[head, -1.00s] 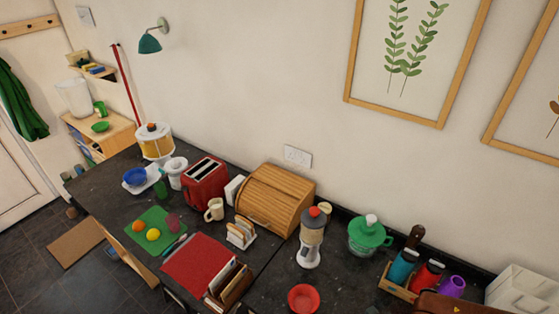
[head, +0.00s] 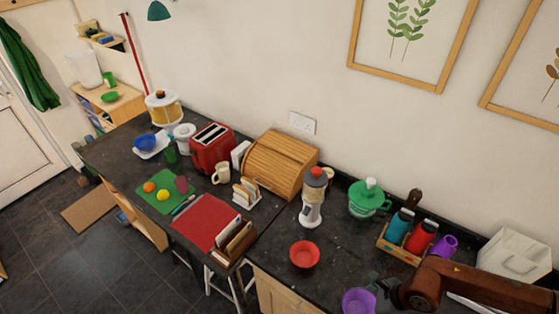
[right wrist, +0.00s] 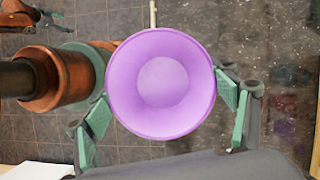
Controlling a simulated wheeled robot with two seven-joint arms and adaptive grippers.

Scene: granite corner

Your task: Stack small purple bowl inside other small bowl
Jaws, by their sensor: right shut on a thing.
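The small purple bowl (head: 358,301) is at the bottom edge of the head view. It fills the middle of the right wrist view (right wrist: 162,82), its inside facing the camera and empty. My right gripper (right wrist: 165,105) is shut on this bowl, with green finger pads at its left and right sides. In the head view the right gripper (head: 386,292) is partly cut off beside the bowl. A small red bowl (head: 305,254) sits empty on the dark counter, left of and behind the purple bowl. Part of my left gripper (right wrist: 42,18) shows at the top left of the wrist view; its opening is unclear.
A white-and-grey grinder (head: 312,200) stands behind the red bowl. A green juicer (head: 368,199) and a wooden bottle crate (head: 400,252) are behind the right arm. A red mat (head: 207,222) and a brown rack (head: 233,243) lie left. Counter around the red bowl is clear.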

